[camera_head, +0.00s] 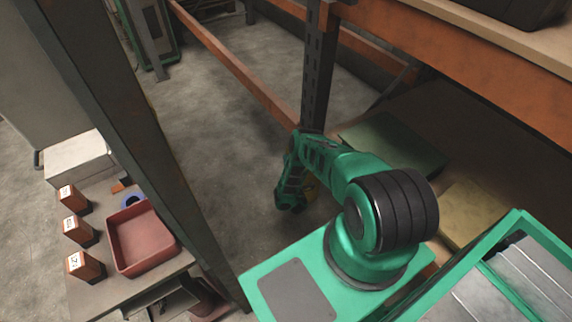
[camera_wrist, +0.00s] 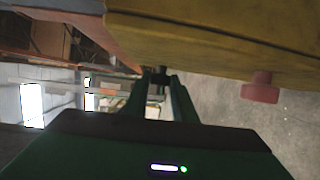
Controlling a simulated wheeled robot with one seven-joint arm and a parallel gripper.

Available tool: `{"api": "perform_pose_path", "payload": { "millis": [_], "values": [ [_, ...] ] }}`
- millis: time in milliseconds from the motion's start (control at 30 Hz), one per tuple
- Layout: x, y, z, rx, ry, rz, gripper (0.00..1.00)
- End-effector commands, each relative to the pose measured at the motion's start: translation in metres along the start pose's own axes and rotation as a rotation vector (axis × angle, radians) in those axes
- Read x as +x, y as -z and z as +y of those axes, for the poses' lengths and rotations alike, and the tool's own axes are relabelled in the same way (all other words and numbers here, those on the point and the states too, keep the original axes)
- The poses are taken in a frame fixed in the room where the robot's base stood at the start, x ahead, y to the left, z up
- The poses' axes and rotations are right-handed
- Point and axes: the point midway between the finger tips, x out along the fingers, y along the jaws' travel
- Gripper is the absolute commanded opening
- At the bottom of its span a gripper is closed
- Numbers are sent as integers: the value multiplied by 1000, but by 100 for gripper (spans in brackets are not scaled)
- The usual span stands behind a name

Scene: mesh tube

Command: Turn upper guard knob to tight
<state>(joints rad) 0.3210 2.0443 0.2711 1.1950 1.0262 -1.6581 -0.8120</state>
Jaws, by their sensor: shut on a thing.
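In the wrist view my gripper (camera_wrist: 160,80) is shut on a small dark thing (camera_wrist: 158,73) at its fingertips, just below the edge of a yellow panel (camera_wrist: 220,30). It is knob-like, but too dark to tell whether it is the upper guard knob. A dull red knob (camera_wrist: 262,90) sticks out of the yellow panel to the right, apart from my gripper. In the head view my gripper (camera_head: 287,207) is low beside the rack post, and its fingertips and what they hold are hidden.
A dark rack post (camera_head: 316,75) and orange beams (camera_head: 235,70) stand close to my arm. A bench at the left holds a red tray (camera_head: 140,238) and several orange-brown boxes (camera_head: 78,230). Grey floor (camera_head: 215,150) is open between bench and rack.

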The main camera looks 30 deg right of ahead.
Motion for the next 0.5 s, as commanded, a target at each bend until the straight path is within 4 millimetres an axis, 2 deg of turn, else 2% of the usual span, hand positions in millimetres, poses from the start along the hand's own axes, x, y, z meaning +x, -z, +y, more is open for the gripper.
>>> {"api": "perform_pose_path", "payload": {
  "millis": [367, 400, 467, 500],
  "values": [
    [-2, 0, -3, 1, 5, -1, 2],
    [-2, 0, -3, 1, 6, -1, 31],
    [-2, 0, -3, 1, 5, -1, 43],
    [-2, 0, -3, 1, 4, -1, 43]
  ]
}}
